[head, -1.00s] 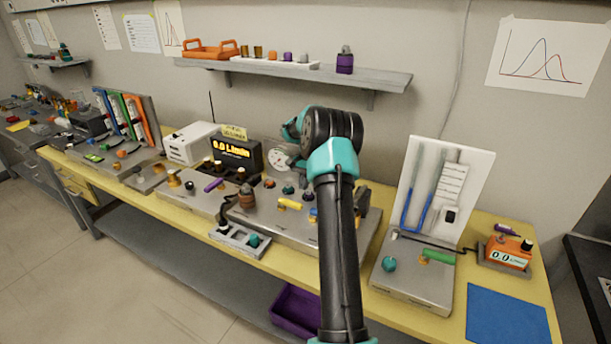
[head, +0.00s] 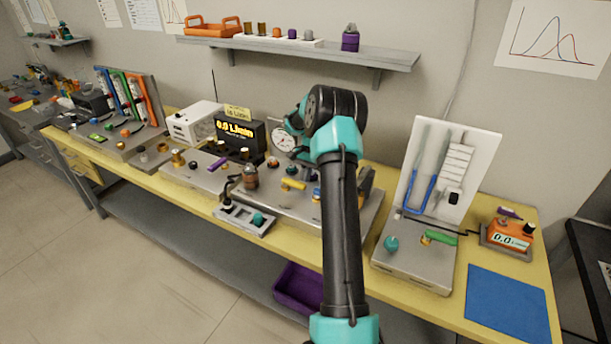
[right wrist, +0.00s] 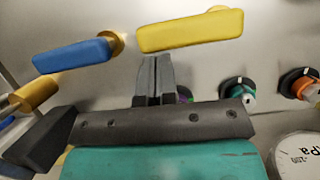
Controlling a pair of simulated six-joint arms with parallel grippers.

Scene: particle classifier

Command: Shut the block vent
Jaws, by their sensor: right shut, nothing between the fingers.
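On the grey valve block (head: 262,212) in the middle of the bench is a yellow lever (head: 293,184), with a blue lever (head: 316,193) beside it. In the right wrist view the yellow lever (right wrist: 190,30) lies nearly level on a brass stem, and the blue lever (right wrist: 75,57) is to its left. No readable label shows which one is the vent. My right gripper (right wrist: 154,60) is shut and empty, its tips just below the yellow lever in the picture; contact cannot be told. My left gripper is not in view.
A pressure gauge (right wrist: 296,157), a teal knob (right wrist: 237,92) and an orange knob (right wrist: 301,86) sit close to the right gripper. A manometer board (head: 455,165) with a green lever (head: 440,237) stands to the right. A blue mat (head: 508,305) lies clear at the front right.

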